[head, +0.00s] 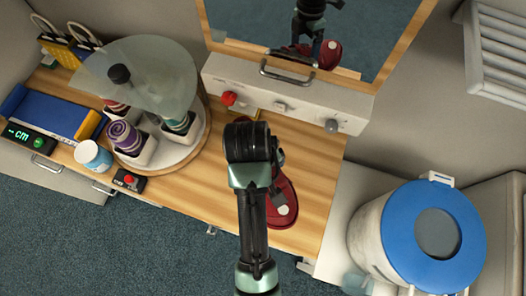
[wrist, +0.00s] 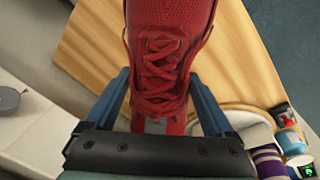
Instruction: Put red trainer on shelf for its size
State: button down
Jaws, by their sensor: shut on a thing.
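The red trainer (wrist: 168,50) has red laces and lies between the two blue fingers of my gripper (wrist: 162,98) in the wrist view. The fingers are shut on its sides at the laces. In the head view the trainer (head: 284,203) shows beside and under my arm, over the wooden counter; my arm hides much of it and most of the gripper. I cannot tell whether it touches the counter. No shelf marked with sizes is clearly in view.
A round stand with a clear cover (head: 140,75) holds several rolled items at the left. A blue measuring device (head: 48,112) with a green cm display (head: 30,137) and a white cup (head: 93,156) are beside it. A mirror (head: 375,30) stands behind; a blue-lidded bin (head: 395,215) stands right.

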jog(key=f, duration=0.5)
jog(key=shift+s+p, duration=0.2)
jog(key=shift+p, duration=0.1)
jog(key=shift+w+f, duration=0.1)
jog(key=shift+f, duration=2.25)
jog(key=shift+f, duration=0.1)
grip_release()
